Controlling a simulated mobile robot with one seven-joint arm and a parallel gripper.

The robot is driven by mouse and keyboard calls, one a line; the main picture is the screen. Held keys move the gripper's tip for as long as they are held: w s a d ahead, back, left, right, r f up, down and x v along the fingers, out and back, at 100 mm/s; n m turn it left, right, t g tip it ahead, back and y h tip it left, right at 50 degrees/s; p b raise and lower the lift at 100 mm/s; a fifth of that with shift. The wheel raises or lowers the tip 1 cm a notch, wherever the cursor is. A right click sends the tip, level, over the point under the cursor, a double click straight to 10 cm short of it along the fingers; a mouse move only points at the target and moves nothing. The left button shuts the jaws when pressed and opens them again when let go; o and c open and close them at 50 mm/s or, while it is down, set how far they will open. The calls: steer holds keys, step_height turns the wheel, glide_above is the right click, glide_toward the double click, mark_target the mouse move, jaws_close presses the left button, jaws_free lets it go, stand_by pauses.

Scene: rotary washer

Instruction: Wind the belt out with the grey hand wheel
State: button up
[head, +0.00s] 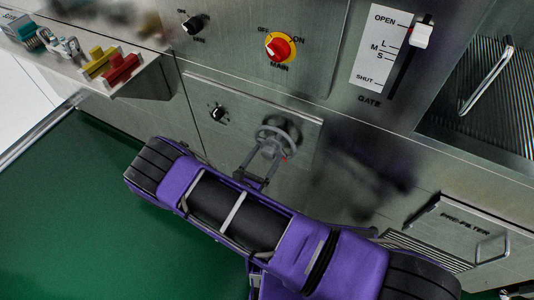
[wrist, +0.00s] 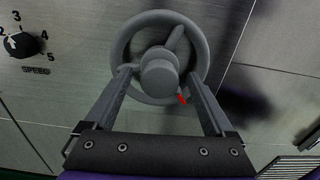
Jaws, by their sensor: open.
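The grey hand wheel (head: 279,135) is mounted on the metal front panel, with a round rim, spokes and a raised hub (wrist: 159,76). A small red mark (wrist: 182,99) shows at its lower right in the wrist view. My gripper (head: 264,167) is at the wheel's lower side in the head view. In the wrist view its two open fingers (wrist: 160,76) overlap the lower rim, one on each side of the hub. I cannot tell whether they touch the wheel. The belt is not clearly identifiable in either view.
A speed knob (wrist: 22,44) sits left of the wheel. A red main switch (head: 280,46) on yellow is above it. A gate slider (head: 422,35) and a pre-filter panel (head: 464,228) are to the right. A shelf (head: 135,80) with coloured parts juts out at upper left.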

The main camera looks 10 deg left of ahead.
steer(key=shift+w+d, duration=0.2)
steer(key=shift+w, duration=0.35)
jaws_close()
